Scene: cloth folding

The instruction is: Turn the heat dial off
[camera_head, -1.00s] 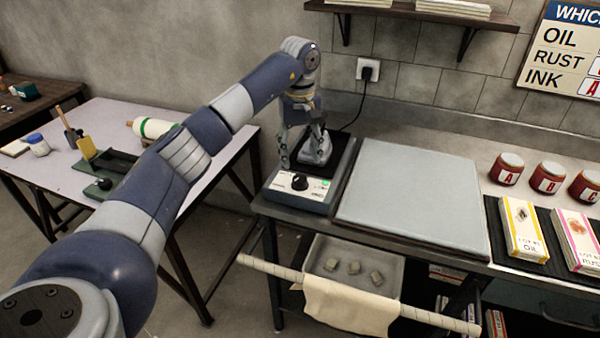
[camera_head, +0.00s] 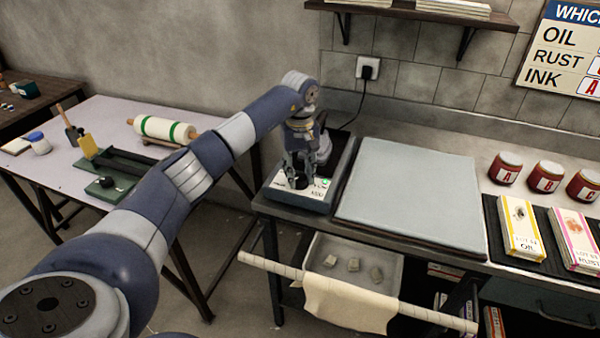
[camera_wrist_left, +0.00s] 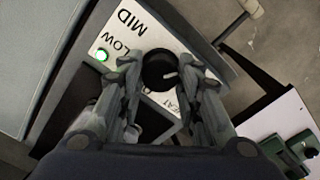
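The heat dial (camera_wrist_left: 158,70) is a round black knob with a pale pointer mark on a light panel (camera_wrist_left: 118,40) lettered LOW and MID. Other lettering is partly hidden by the fingers. A green light (camera_wrist_left: 102,55) is lit near LOW. In the head view the dial is mostly hidden behind the fingers, on the front of the blue-grey heater unit (camera_head: 310,203). My left gripper (camera_wrist_left: 162,62) is open, pointing down over the panel (camera_head: 299,184), a finger on each side of the dial with small gaps. My right gripper is not in view.
A grey iron-like object (camera_head: 324,148) stands behind my gripper on the unit. A pale board (camera_head: 410,195) lies just right. Red jars (camera_head: 546,176) and boxes are farther right. A side table (camera_head: 90,125) stands left. A cloth hangs on the front rail (camera_head: 400,311).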

